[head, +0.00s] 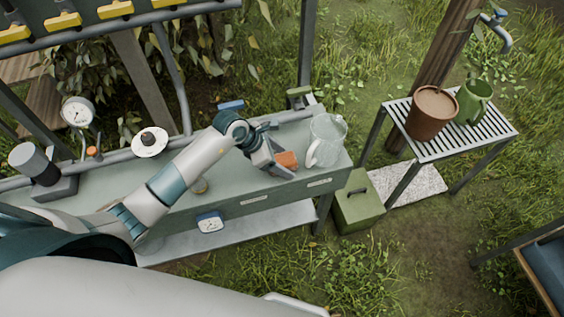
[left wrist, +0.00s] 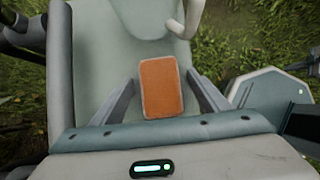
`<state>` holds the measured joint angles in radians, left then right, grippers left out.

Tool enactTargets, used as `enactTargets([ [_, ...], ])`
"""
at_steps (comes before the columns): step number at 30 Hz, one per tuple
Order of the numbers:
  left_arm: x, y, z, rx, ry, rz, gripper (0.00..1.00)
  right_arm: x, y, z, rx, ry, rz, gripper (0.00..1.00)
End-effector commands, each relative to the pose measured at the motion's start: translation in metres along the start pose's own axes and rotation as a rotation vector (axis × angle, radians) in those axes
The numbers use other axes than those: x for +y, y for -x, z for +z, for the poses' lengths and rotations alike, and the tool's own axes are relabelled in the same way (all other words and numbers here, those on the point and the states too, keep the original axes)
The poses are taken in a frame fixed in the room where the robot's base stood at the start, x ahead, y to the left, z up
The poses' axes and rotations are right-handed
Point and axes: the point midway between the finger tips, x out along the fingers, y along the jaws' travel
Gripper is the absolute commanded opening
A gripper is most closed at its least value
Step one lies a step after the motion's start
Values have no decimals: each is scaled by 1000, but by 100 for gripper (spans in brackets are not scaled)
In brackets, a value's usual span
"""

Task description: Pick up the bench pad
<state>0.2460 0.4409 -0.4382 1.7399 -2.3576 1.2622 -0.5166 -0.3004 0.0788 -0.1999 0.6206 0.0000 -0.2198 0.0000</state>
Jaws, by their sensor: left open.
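The bench pad, an orange rectangle with a paler edge (head: 288,159), lies on the grey-green workbench (head: 236,181) near its right end. My left gripper (head: 279,160) is over the bench at the pad, partly covering it in the head view. In the left wrist view the pad (left wrist: 161,88) shows between the two spread fingers of my left gripper (left wrist: 163,90), with a gap on each side. The gripper is open and empty. I cannot tell its exact height above the pad. My right gripper is not in view.
A clear glass jug (head: 327,139) stands just right of the pad, close to my left gripper. A white disc with a dark knob (head: 150,142) and a gauge (head: 77,112) are farther left. A green box (head: 357,203) stands on the ground beside the bench. A slatted table (head: 450,140) holds pots.

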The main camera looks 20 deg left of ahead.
Motion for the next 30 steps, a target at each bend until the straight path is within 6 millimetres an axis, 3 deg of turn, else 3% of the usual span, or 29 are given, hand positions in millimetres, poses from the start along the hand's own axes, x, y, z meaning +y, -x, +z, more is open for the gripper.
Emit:
enactTargets([
  [2,0,0,0,0,0,0,66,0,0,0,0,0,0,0],
  [7,0,0,0,0,0,0,26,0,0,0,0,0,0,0],
  [20,1,5,4,-1,-2,1,25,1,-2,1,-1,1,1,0],
  [30,1,42,28,-2,-5,3,25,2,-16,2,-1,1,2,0],
])
